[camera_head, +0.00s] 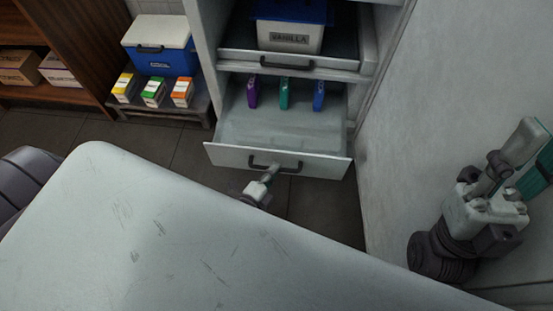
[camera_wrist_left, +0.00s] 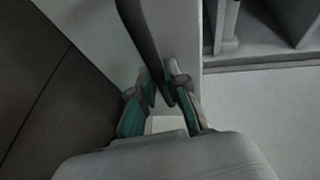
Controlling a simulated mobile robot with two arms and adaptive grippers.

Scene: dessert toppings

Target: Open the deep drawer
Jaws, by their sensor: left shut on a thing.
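The lower drawer (camera_head: 228,156) of the white cabinet is pulled well out, with a white front and a pale, mostly bare floor. Its dark bar handle (camera_head: 292,169) shows at the middle of the front, and the handle also crosses the left wrist view (camera_wrist_left: 142,38). My left gripper (camera_head: 268,174) is at that handle, with its teal fingers (camera_wrist_left: 163,92) closed around it. My right gripper (camera_head: 523,165) is at the far right, away from the drawer; its finger opening is unclear.
Purple (camera_head: 252,92), teal (camera_head: 284,94) and blue (camera_head: 319,95) packets stand at the drawer's back. Above, a shelf drawer holds a VANILLA bin (camera_head: 290,38). A low stand at left carries a blue cooler (camera_head: 165,60) and small cartons (camera_head: 153,93). A pale wall (camera_head: 440,90) lies right.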

